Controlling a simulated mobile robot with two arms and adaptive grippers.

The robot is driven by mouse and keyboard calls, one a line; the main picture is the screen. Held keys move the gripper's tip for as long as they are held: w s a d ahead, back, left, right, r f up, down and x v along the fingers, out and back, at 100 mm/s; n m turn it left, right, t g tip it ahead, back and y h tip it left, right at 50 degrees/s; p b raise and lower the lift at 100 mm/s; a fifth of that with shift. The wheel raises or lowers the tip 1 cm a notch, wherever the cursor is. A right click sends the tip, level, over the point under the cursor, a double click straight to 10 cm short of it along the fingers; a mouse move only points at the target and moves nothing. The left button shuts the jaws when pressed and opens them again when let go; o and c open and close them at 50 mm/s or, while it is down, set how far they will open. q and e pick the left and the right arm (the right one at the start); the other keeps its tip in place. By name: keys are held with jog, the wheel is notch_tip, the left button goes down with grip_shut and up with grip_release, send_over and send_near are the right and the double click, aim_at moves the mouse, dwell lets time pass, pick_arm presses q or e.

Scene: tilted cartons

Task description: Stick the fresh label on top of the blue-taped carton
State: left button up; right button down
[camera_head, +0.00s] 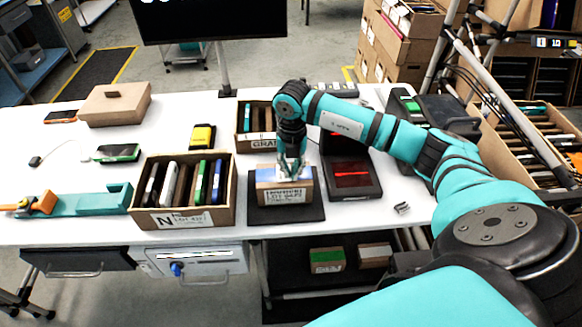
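A small brown carton (286,196) stands on a dark square pad (287,213) near the table's front edge. Blue shows on the left of its top, and printed text is on its front. My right gripper (291,170) points down directly over the carton's top, with its fingers at or just above it. A whitish patch that looks like the label (300,174) shows beside the fingertips. I cannot tell whether the fingers hold it or whether it lies on the carton. My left gripper is not in view.
An open box of upright devices (185,220) stands left of the carton, and another open box (256,143) behind it. A dark device with a red-lit window (351,180) lies close on the right. A closed brown box (115,105) is at back left. The left-front table holds a teal-and-orange tool (80,204).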

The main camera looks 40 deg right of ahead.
jog(key=shift+f, duration=0.25)
dwell(0.8)
jog(key=c, duration=2)
grip_release()
jog(key=o, duration=0.6)
notch_tip(320, 180, up, 18)
jog(key=p, duration=0.4)
